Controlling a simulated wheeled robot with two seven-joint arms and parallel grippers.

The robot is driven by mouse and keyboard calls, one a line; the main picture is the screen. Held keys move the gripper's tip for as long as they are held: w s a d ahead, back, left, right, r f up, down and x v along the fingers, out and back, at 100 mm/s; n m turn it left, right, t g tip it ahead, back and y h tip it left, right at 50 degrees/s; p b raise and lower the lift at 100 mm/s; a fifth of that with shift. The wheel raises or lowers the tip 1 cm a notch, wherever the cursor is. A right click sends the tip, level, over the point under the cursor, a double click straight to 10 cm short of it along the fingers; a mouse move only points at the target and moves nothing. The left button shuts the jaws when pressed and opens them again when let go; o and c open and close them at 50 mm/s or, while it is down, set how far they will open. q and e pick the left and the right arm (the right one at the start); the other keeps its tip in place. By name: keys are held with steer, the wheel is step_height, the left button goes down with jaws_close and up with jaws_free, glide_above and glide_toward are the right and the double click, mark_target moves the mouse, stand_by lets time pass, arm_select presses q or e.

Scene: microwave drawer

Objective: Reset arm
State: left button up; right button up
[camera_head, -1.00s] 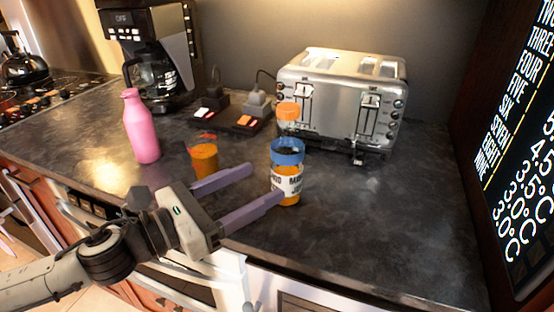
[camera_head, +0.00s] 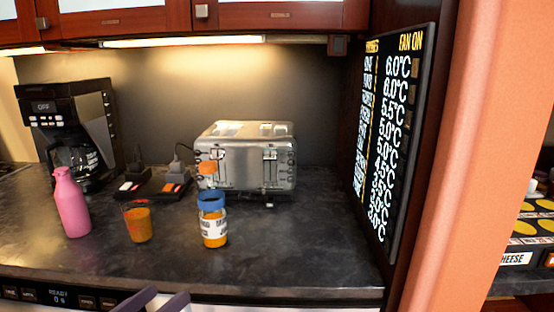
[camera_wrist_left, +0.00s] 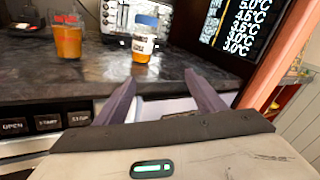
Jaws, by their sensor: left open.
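My left gripper (camera_head: 152,300) shows at the bottom edge of the head view, with only its two purple fingers in sight. In the left wrist view its fingers (camera_wrist_left: 165,95) are spread apart with nothing between them. It is in front of and below the counter edge, apart from the things on the counter. My right gripper is in neither view.
On the dark counter (camera_head: 310,255) stand a pink bottle (camera_head: 70,205), an orange cup (camera_head: 138,224), a blue-lidded jar (camera_head: 212,222), a coffee maker (camera_head: 75,125) and a steel toaster (camera_head: 250,160). A temperature panel (camera_head: 385,140) hangs at right. The counter's right front is clear.

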arm_select(q)
steer(key=s+a+f+n+g+y, duration=0.1)
steer(key=s+f+n+y, duration=0.1)
steer(key=f+n, duration=0.8)
steer(key=s+f+n+g+y, duration=0.2)
steer(key=s+f+n+y, duration=0.1)
steer(key=f+n, duration=0.7)
steer(key=s+d+f+n+g, duration=0.4)
steer(key=s+d+f+n, duration=0.1)
steer(key=s+f+n, duration=0.7)
step_height(320, 180, down, 2)
steer(key=n, duration=0.3)
steer(key=shift+s+f+y, duration=0.2)
steer(key=shift+f+y, duration=0.05)
steer(key=shift+y, duration=0.05)
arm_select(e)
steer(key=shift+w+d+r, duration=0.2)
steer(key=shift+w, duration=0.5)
